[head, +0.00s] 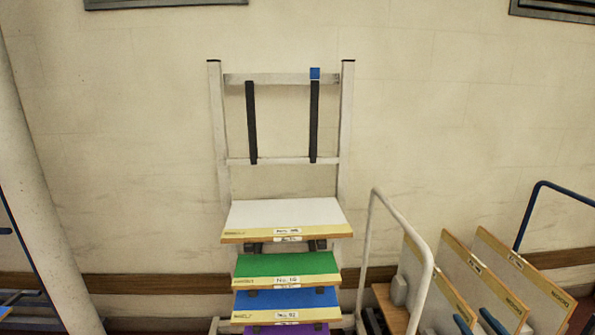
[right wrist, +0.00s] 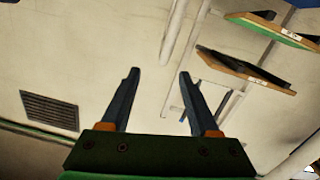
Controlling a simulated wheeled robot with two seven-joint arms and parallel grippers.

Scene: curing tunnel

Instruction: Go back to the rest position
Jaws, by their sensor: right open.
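My right gripper (right wrist: 158,75) is open and empty in the right wrist view, its two dark blue fingers spread apart with the pale wall behind them. My left gripper is not seen in either view. A rack (head: 219,130) stands against the wall in the head view. It bears a white board (head: 285,214), a green board (head: 285,264), a blue board (head: 285,299) and a purple board (head: 285,330), one above another.
Several boards (head: 520,275) lean in a row at the lower right, beside a white tubular handle (head: 376,235). A blue tube frame (head: 530,205) is at the far right. A pale post (head: 35,190) stands at the left. The right wrist view shows a wall vent (right wrist: 50,110).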

